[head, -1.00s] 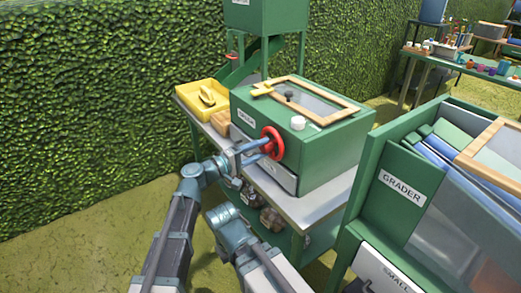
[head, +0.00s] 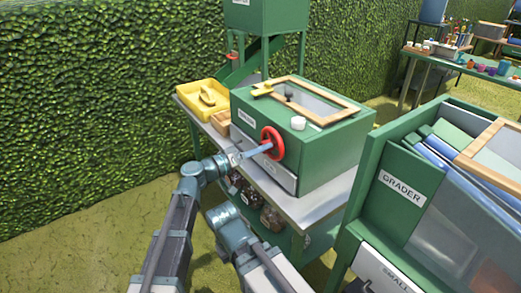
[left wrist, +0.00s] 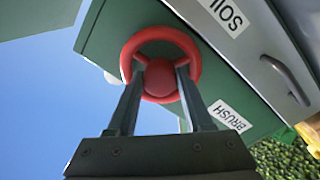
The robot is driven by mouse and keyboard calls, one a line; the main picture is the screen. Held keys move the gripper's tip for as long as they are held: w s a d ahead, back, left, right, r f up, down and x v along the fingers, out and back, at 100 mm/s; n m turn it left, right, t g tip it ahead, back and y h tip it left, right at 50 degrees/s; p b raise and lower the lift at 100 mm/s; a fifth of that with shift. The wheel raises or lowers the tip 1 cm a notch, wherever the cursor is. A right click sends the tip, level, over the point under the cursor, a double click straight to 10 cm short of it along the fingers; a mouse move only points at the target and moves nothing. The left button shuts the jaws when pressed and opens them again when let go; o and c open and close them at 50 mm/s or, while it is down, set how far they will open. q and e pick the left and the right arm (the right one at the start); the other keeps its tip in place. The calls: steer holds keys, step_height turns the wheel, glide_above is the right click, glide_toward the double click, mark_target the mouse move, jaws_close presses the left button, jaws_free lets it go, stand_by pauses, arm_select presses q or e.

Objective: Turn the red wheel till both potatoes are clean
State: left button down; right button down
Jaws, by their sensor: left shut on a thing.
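The red wheel (head: 272,143) sits on the front of a green box (head: 335,150) with a wood-framed clear window (head: 322,101) on top. My left gripper (head: 263,149) is shut on the wheel, its fingers reaching its middle. In the left wrist view the two fingers (left wrist: 158,75) lie on either side of the red hub of the wheel (left wrist: 160,38). A BRUSH label (left wrist: 230,116) is beside the wheel. A small dark shape shows under the window, but I cannot make out the potatoes.
A yellow tray (head: 204,98) stands left of the box on the metal table (head: 300,208). A drawer labelled SOIL (left wrist: 283,72) is below the wheel. A green grader (head: 400,190) stands close at the right. Jars sit on the lower shelf.

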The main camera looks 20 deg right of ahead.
arm_select(q)
steer(key=shift+s+m, duration=0.1)
steer(key=shift+m, duration=0.3)
steer(key=shift+c, duration=1.5)
jaws_free()
steer(key=v, duration=1.3)
steer(key=shift+a, duration=0.4)
